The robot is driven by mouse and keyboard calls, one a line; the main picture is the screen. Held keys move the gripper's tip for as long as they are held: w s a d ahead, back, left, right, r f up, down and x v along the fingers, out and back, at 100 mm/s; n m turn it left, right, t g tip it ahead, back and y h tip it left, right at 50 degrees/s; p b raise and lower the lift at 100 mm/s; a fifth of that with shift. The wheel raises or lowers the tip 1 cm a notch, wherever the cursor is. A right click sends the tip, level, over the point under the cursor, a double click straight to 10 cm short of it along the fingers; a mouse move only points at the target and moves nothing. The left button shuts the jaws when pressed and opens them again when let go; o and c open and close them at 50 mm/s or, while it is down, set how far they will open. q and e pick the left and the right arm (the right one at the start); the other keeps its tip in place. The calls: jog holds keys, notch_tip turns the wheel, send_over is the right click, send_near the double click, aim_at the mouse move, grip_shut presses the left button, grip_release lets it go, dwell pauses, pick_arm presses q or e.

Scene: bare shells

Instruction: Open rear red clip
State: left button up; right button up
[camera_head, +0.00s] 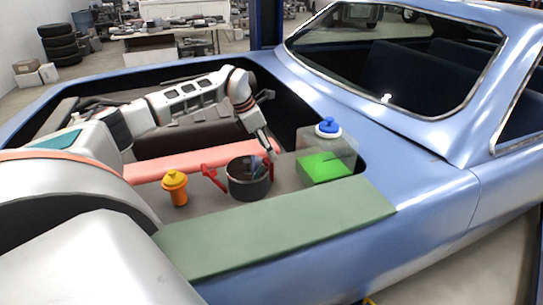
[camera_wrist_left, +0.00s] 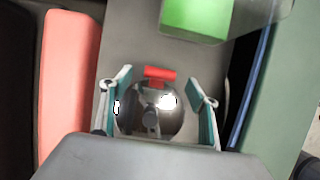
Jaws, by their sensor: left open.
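A round dark canister (camera_head: 248,182) stands upright in the car's engine bay. One red clip (camera_head: 213,174) sticks out at its left side, and another red clip (camera_head: 273,146) shows at its far right, beside my left gripper (camera_head: 268,154). In the left wrist view, the shiny dome of the canister (camera_wrist_left: 150,108) lies between the two teal fingers of my open left gripper (camera_wrist_left: 159,78). A red clip (camera_wrist_left: 159,73) shows just beyond the dome, between the fingertips. Nothing is held. Whether a finger touches the clip I cannot tell. My right gripper is not in view.
A pink bar (camera_head: 155,169) runs behind the canister. An orange-capped container (camera_head: 175,189) stands to its left. A clear tank with green contents (camera_head: 325,168) and a blue cap (camera_head: 328,126) stands to its right. A flat green panel (camera_head: 275,230) covers the near edge.

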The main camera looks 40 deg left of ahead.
pick_arm(q)
jog(key=x, duration=0.3)
jog(key=shift+w+f, duration=0.15)
jog(key=shift+f, duration=0.15)
jog(key=shift+w+f, duration=0.15)
jog(key=shift+f, duration=0.2)
jog(key=shift+c, duration=0.4)
jog(key=c, duration=1.5)
jog(key=shift+r, duration=0.1)
jog(key=shift+c, duration=0.2)
